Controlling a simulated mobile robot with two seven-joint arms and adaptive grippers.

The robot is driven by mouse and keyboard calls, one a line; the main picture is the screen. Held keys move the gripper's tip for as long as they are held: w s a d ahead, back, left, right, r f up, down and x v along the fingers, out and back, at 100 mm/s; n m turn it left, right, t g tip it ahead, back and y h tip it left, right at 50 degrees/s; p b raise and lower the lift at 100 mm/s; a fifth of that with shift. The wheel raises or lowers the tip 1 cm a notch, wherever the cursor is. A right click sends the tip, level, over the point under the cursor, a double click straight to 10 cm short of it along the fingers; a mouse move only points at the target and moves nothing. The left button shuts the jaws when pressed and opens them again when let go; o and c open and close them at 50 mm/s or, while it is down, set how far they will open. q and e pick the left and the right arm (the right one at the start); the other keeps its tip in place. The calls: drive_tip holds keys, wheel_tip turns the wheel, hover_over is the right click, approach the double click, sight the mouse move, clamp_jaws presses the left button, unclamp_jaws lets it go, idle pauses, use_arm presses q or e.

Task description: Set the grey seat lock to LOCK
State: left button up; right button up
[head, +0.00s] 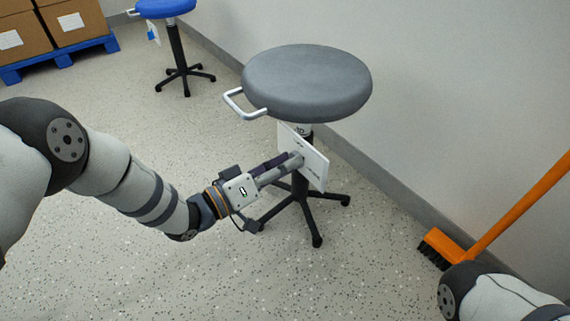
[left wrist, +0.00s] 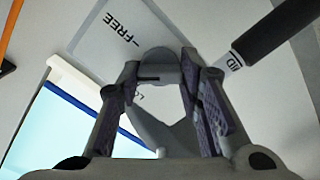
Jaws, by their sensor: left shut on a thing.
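The grey stool (head: 307,82) has a round padded seat and a white lock plate (head: 316,168) below it, seen at a slant. In the left wrist view the plate (left wrist: 95,42) shows the word FREE; other lettering is mostly hidden behind the fingers. My left gripper (head: 296,159) reaches the plate from the left. In the left wrist view its two fingers (left wrist: 160,85) are shut on the grey knob (left wrist: 158,66) at the plate. A dark line shows on the knob, but I cannot tell which setting it points to. My right gripper is out of view.
A blue stool (head: 165,8) with a tag stands at the back. Boxes (head: 75,20) sit on a blue pallet (head: 62,60) at the upper left. An orange broom (head: 520,205) leans at the right wall. Open speckled floor surrounds the grey stool's left and front.

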use_arm(q)
drive_tip(key=shift+s+f+n+b, duration=0.1)
drive_tip(key=shift+n+b, duration=0.6)
drive_tip(key=shift+n, duration=3.8)
drive_tip(key=o, duration=1.2)
drive_tip(key=shift+c, duration=0.2)
drive_tip(key=v, duration=1.2)
